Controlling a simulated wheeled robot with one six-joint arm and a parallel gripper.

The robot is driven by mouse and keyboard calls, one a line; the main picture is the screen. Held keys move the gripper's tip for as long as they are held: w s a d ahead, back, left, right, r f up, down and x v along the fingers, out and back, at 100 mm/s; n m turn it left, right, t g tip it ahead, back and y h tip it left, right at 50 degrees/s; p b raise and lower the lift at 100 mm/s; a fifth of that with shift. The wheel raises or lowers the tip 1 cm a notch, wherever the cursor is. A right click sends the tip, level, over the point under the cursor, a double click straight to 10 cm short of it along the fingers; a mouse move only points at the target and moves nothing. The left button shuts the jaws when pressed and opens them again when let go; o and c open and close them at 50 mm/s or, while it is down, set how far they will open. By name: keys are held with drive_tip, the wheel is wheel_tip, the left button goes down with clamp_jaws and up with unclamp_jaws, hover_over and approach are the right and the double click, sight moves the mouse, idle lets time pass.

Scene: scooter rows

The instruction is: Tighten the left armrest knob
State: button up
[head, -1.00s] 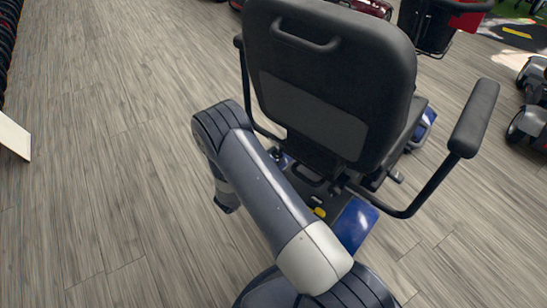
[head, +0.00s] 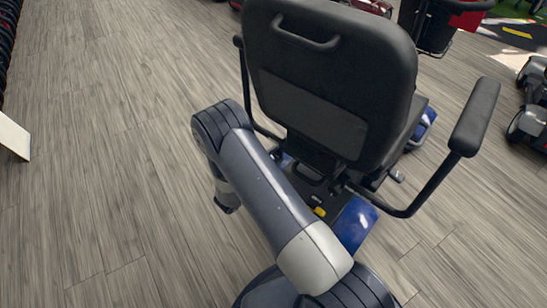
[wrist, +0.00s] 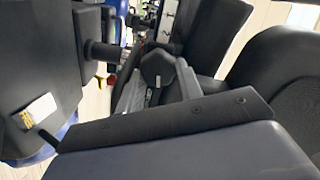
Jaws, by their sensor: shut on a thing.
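The knob (wrist: 157,66) is dark and sits in the middle of the wrist view, beside the scooter's dark seat parts. My gripper (wrist: 158,82) has its grey fingers on either side of the knob and is shut on it. The knob's far side and stem are hidden. In the head view, the scooter's seat back (head: 325,75) faces me. The left armrest (head: 240,42) shows only in part past its left edge. My arm reaches down beside the seat's lower left, and the gripper and knob cannot be made out there.
The right armrest (head: 475,117) sticks out on its curved tube at the right. The blue rear cover (head: 354,224) is close to my arm. Other scooters (head: 531,115) stand at the right edge. Wood-look floor (head: 110,150) is clear at the left.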

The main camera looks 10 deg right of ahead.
drive_tip(key=m, duration=0.3)
drive_tip(key=m+b, duration=0.1)
drive_tip(key=m, duration=0.1)
drive_tip(key=shift+f+m, duration=0.25)
drive_tip(key=shift+m, duration=0.05)
drive_tip(key=m+b, duration=0.1)
drive_tip(key=m, duration=0.3)
drive_tip(key=shift+f, duration=0.15)
drive_tip(key=m+b, duration=0.2)
drive_tip(key=m, duration=0.3)
drive_tip(key=shift+f+m, duration=0.1)
drive_tip(key=shift+m, duration=0.3)
drive_tip(key=m+b, duration=0.2)
drive_tip(key=m, duration=0.2)
drive_tip(key=shift+w+m, duration=0.1)
drive_tip(key=shift+m, duration=0.3)
drive_tip(key=o, duration=1)
drive_tip(key=shift+a, duration=0.1)
